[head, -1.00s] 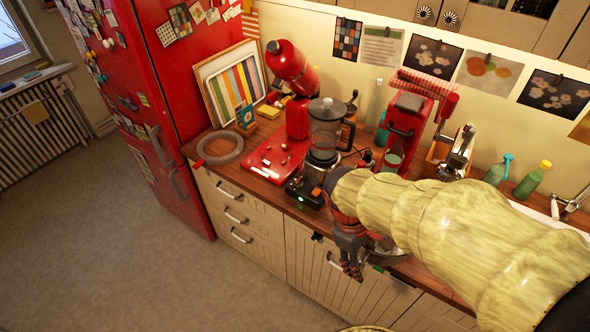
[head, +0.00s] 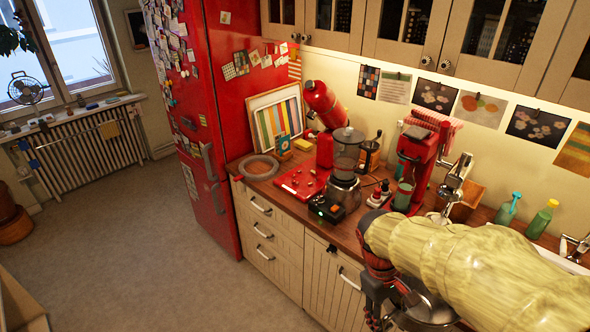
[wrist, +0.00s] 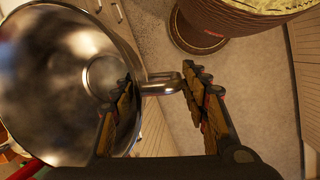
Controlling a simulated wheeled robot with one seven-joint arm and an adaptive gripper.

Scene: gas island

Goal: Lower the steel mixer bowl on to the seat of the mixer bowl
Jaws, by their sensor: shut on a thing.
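The steel mixer bowl (wrist: 60,85) fills the left of the wrist view, its open side facing the camera. My gripper (wrist: 165,84) is shut on the bowl's handle. In the head view, my gripper (head: 376,308) hangs at the counter's front edge, with part of the bowl (head: 432,306) below my forearm; the rest of the bowl is hidden. The red mixer (head: 325,110) stands farther back on the counter, left of the gripper, its head tilted up.
A blender jar (head: 346,155) stands just right of the mixer, with a black box (head: 326,208) in front of it. A red machine (head: 416,165) and bottles (head: 541,218) stand to the right. The floor in front is clear.

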